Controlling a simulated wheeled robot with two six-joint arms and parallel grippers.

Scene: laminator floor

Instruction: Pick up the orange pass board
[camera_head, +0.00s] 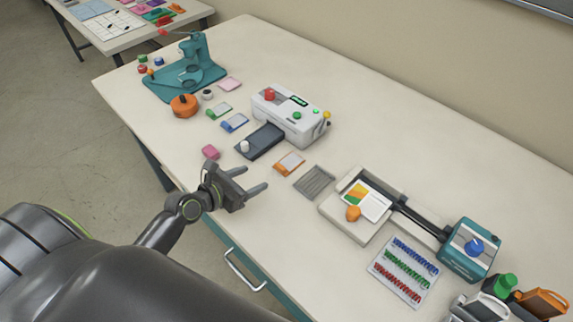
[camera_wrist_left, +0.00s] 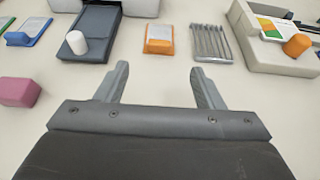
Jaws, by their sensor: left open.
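The orange pass board (camera_head: 289,163) is a small flat orange piece with a pale face. It lies on the table between the white machine and a grey ribbed tray. It also shows in the left wrist view (camera_wrist_left: 159,39), beyond my fingertips and roughly centred between them. My left gripper (camera_head: 256,179) is open and empty, above the table's front part, short of the board and apart from it. In the left wrist view its two fingers (camera_wrist_left: 160,80) point toward the board. My right gripper is not in view.
A dark tray with a white knob (camera_head: 262,141) lies left of the board, and the grey ribbed tray (camera_head: 314,182) close on its right. A pink block (camera_head: 210,152) sits left of my gripper. The white machine (camera_head: 290,115) stands behind. Table between gripper and board is clear.

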